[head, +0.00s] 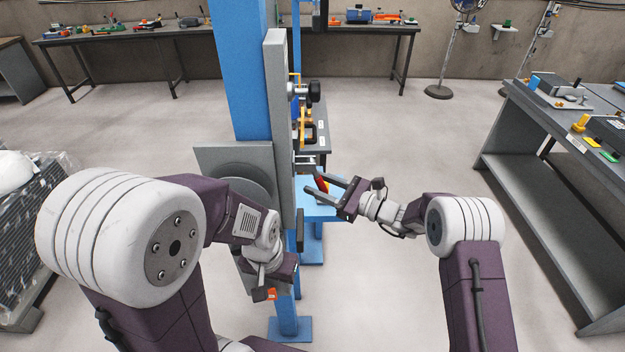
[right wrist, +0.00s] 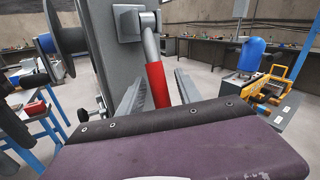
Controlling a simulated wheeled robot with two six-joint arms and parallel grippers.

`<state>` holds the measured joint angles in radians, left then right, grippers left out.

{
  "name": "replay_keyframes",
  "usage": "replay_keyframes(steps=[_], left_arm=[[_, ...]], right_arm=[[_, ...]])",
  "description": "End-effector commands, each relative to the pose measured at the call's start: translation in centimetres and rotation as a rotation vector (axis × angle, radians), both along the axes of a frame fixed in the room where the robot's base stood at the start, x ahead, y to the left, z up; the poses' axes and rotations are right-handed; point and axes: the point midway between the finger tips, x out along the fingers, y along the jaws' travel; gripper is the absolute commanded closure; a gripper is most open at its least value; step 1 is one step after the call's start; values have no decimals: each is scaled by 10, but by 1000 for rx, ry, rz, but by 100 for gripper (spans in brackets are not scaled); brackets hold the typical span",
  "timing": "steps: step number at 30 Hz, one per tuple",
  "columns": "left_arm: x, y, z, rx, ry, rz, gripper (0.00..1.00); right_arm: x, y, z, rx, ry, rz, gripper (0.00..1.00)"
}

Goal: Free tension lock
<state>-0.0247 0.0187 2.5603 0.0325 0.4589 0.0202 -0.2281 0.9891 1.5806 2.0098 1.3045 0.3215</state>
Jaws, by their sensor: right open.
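A lever with a red grip (head: 321,184) sticks out from the grey upright plate (head: 276,90) of the blue-framed machine; I take it to be the tension lock. In the right wrist view the red grip (right wrist: 157,84) hangs from a grey metal rod on a square block. My right gripper (head: 317,183) is open, with its fingers on either side of the grip; contact cannot be told. My left gripper (head: 264,285) is low, left of the machine's blue post, beside a small orange patch. Its fingers are not clear.
The blue post (head: 239,70) and a grey disc (head: 240,186) stand between my arms. A grey bench (head: 555,115) with tools is at the right. A wrapped stack (head: 35,235) stands at the left. The floor between machine and bench is clear.

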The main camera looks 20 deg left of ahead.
Motion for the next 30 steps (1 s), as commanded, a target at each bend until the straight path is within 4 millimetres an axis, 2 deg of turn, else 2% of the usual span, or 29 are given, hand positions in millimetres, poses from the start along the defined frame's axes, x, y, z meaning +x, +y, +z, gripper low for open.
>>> replay_keyframes(steps=[1, 5, 13, 14, 15, 18, 30], left_arm=[[0, 0, 1, 0, 0, 0, 64], [0, 0, 1, 0, 0, 0, 64], [0, 0, 1, 0, 0, 0, 64], [0, 0, 1, 0, 0, 0, 64], [0, 0, 1, 0, 0, 0, 64], [0, 0, 1, 0, 0, 0, 64], [0, 0, 1, 0, 0, 0, 64]], right_arm=[[1, 8, 0, 0, -1, 3, 59], [5, 20, 0, 0, -1, 2, 59], [6, 22, 0, 0, 0, 0, 59], [6, 22, 0, 0, 0, 0, 64], [6, 22, 0, 0, -1, 0, 75], [6, 22, 0, 0, -1, 0, 100], [6, 22, 0, -1, -1, 0, 100]])
